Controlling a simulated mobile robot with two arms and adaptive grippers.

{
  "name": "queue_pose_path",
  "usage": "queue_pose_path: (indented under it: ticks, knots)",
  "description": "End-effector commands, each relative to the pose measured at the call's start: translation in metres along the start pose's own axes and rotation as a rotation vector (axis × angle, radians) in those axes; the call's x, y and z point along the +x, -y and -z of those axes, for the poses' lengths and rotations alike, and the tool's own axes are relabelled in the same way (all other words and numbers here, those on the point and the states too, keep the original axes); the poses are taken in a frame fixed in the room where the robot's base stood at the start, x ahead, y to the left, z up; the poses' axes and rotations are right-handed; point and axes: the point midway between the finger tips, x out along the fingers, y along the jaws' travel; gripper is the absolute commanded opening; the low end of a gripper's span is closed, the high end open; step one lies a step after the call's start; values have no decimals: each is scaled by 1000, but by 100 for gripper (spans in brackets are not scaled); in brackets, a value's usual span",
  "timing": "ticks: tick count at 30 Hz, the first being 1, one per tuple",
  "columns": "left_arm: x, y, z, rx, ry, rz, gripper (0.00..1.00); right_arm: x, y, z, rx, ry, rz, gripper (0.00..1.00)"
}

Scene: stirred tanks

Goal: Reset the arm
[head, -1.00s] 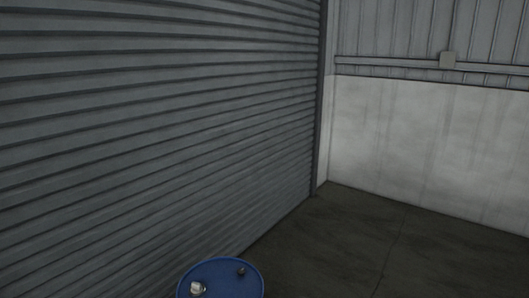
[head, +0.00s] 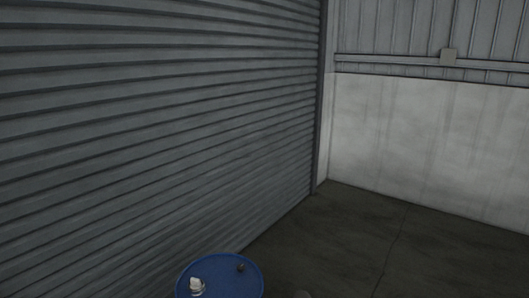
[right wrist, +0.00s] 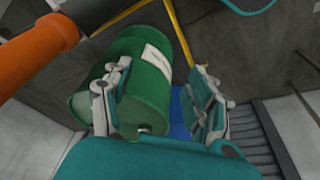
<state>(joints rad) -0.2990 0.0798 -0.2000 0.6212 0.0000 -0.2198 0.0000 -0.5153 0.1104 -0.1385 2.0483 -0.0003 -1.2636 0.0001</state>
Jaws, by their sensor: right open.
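My right gripper (right wrist: 158,78) shows in the right wrist view with its two fingers spread apart and nothing between them. Beyond the fingers is a green drum (right wrist: 150,62) with a white label, lying at a slant in the picture; the left finger covers part of it. I cannot tell the distance between gripper and drum. My left gripper is in neither view. In the head view no gripper can be made out; a small grey shape at the bottom edge is too cut off to tell.
A blue drum top (head: 222,272) with a white cap stands at the bottom of the head view, before a grey roller shutter (head: 150,130). The floor (head: 350,240) to its right looks clear. The right wrist view shows an orange pipe (right wrist: 35,55) and yellow rail (right wrist: 180,45).

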Motion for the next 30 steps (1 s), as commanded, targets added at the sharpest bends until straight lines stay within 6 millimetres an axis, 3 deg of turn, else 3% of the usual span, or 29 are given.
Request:
queue_pose_path:
  ticks: [1,5,8,12,15,18,21,25,30]
  knots:
    - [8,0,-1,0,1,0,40,27,1,-10,-1,15,2,58]
    - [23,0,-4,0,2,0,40,99,4,-40,-6,43,6,58]
    - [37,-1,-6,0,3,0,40,165,7,-80,-11,71,9,58]
    - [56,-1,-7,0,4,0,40,242,11,-149,-20,109,13,58]
    - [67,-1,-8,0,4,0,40,279,12,-200,-26,132,15,58]
    - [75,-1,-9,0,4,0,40,301,13,-242,-31,150,17,58]
    - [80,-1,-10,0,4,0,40,312,13,-271,-35,161,18,58]
    - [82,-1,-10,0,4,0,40,316,12,-289,-37,167,18,58]
    - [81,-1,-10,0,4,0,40,315,12,-291,-38,166,18,58]
